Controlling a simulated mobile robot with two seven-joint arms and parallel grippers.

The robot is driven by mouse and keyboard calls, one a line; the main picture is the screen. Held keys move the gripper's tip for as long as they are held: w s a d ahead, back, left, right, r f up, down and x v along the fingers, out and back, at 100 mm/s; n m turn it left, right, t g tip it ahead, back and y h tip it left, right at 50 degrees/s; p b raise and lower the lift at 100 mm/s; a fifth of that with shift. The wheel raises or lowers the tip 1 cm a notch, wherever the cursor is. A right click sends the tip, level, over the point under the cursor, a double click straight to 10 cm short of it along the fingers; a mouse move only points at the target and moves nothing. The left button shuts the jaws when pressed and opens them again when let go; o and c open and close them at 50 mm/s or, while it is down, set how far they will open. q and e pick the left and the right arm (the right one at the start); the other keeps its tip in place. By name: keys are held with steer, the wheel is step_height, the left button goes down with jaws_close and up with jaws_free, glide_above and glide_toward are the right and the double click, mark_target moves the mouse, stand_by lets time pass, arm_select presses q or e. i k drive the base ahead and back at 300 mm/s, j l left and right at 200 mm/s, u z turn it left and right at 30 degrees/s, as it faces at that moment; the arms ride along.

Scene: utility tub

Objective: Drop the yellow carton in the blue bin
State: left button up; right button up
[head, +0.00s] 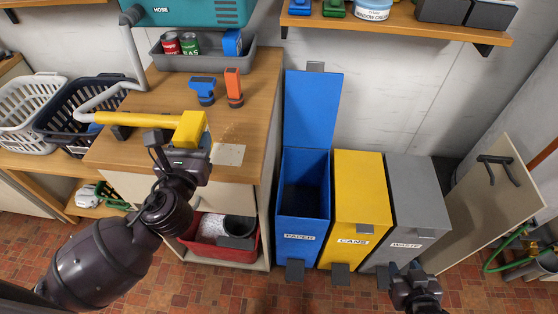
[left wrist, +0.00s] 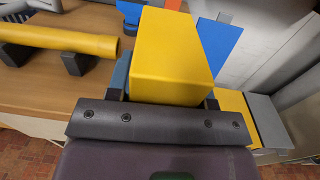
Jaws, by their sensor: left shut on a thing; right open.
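The yellow carton (head: 193,127) is held above the wooden counter; it fills the middle of the left wrist view (left wrist: 180,55). My left gripper (head: 188,150) is shut on it, with a finger at each side. The blue bin (head: 303,230), labelled PAPER, stands on the floor right of the counter with its lid (head: 313,110) raised. Its dark inside shows no contents clearly. The carton is left of the bin, not over it. My right gripper (head: 413,285) is open and empty, low at the right in front of the grey bin.
A closed yellow bin (head: 361,200) and grey bin (head: 418,200) stand right of the blue one. The wooden counter (head: 255,100) carries a yellow-and-grey pipe (head: 140,119), blue and orange tools (head: 234,85) and a grey tray (head: 165,63). A shelf (head: 400,22) hangs above the bins.

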mark_target(296, 214)
steer(key=l+u, duration=0.1)
steer(key=l, duration=0.4)
steer(key=l+u, duration=0.15)
steer(key=l, duration=0.35)
steer(key=k+l+u, duration=0.1)
steer(key=l, duration=0.4)
steer(key=l+u, duration=0.15)
steer(key=l, duration=0.35)
steer(key=k+l+u, duration=0.1)
steer(key=l, duration=0.35)
steer(key=k, duration=0.05)
